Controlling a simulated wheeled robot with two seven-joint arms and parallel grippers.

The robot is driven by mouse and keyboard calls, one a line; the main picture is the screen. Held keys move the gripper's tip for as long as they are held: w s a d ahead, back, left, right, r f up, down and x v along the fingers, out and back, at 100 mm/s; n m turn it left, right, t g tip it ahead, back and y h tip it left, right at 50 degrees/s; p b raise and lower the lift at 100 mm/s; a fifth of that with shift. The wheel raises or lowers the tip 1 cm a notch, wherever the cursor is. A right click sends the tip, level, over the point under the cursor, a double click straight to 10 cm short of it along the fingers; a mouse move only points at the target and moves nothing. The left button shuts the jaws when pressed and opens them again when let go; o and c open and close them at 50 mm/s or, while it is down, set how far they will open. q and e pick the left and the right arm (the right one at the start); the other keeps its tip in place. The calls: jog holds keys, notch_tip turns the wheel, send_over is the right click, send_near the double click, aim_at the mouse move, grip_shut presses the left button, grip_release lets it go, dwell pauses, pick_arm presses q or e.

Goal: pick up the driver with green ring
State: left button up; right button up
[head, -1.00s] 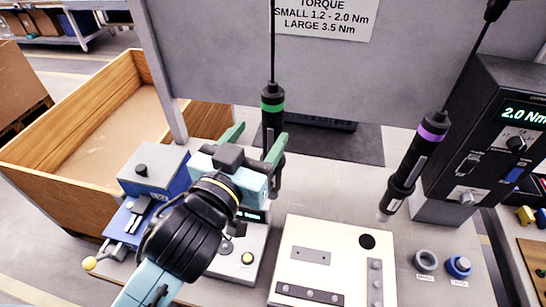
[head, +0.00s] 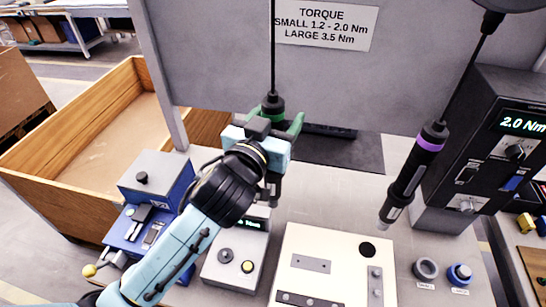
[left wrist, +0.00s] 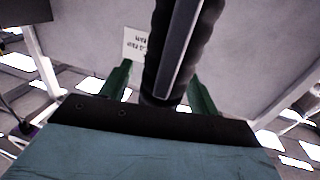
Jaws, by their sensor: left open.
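The driver with the green ring (head: 272,103) hangs upright on a cable in the head view. My left gripper covers much of its body, and its lower tip shows below the gripper. My left gripper (head: 277,122) is open, with a green finger on each side of the driver. In the left wrist view the driver's dark body (left wrist: 178,55) stands between the two open fingers (left wrist: 160,85). I cannot tell whether either finger touches it. The driver with the purple ring (head: 432,138) hangs tilted at the right. My right gripper is not in view.
A grey panel with a torque sign (head: 325,24) stands behind the drivers. A black controller reading 2.0 Nm (head: 490,140) is at the right. A white fixture plate (head: 330,245), a blue device (head: 155,180) and a small display box (head: 238,262) are on the bench.

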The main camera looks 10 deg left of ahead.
pick_arm(q)
grip_shut()
dwell(0.3)
jog(key=shift+r, duration=0.15)
